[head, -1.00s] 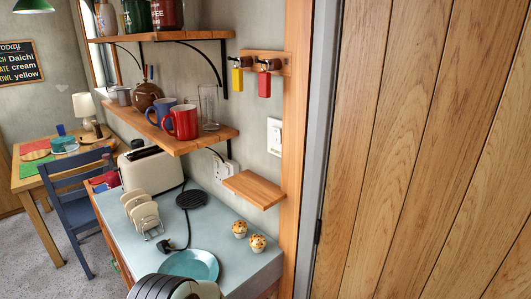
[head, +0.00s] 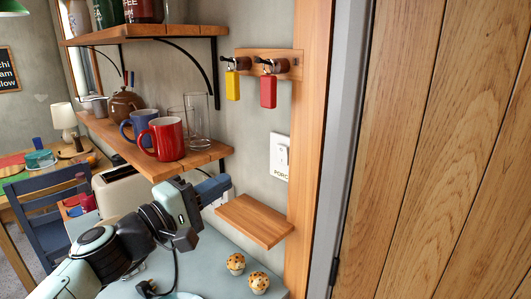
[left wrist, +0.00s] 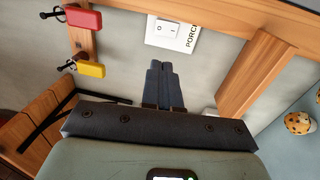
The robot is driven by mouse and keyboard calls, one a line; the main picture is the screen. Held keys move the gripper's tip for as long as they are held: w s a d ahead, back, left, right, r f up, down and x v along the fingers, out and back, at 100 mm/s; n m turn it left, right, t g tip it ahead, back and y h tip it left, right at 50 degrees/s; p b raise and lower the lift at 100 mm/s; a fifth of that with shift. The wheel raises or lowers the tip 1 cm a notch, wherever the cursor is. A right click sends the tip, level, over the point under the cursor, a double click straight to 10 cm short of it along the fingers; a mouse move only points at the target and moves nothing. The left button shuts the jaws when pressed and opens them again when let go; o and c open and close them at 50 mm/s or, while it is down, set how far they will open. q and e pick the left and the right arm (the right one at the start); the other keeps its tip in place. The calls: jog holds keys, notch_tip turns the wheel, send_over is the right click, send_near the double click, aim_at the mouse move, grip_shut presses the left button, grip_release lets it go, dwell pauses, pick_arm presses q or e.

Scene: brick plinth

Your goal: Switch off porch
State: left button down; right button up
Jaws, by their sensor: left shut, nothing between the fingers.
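The porch switch (head: 281,156) is a white wall plate with a rocker, beside the wooden door frame; part of its lettering, "PORC", shows. In the left wrist view the switch (left wrist: 169,30) lies just beyond the fingertips, its rocker carrying small marks; I cannot tell which side is pressed in. My left gripper (head: 226,184) is left of and lower than the switch in the head view, apart from it. In the left wrist view its two dark fingers (left wrist: 163,66) are together, empty, pointing toward the plate. My right gripper is not in view.
A small wooden ledge (head: 255,220) juts out below the switch. Yellow (head: 233,85) and red (head: 268,91) key tags hang above. A shelf with a red mug (head: 162,139) and glasses (head: 198,118) is to the left. Muffins (head: 236,264) sit on the counter below.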

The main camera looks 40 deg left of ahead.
pick_arm(q)
jog(key=p, duration=0.3)
send_near(279, 149)
jog(key=w, duration=0.6)
jog(key=shift+w+d+r, duration=0.25)
jog(key=shift+w+r, duration=0.1)
jog(key=shift+r, duration=0.05)
jog(key=shift+w, duration=0.1)
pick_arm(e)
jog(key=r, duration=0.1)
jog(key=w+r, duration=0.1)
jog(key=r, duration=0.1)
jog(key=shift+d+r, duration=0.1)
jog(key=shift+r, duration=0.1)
pick_arm(q)
jog(key=shift+w, duration=0.1)
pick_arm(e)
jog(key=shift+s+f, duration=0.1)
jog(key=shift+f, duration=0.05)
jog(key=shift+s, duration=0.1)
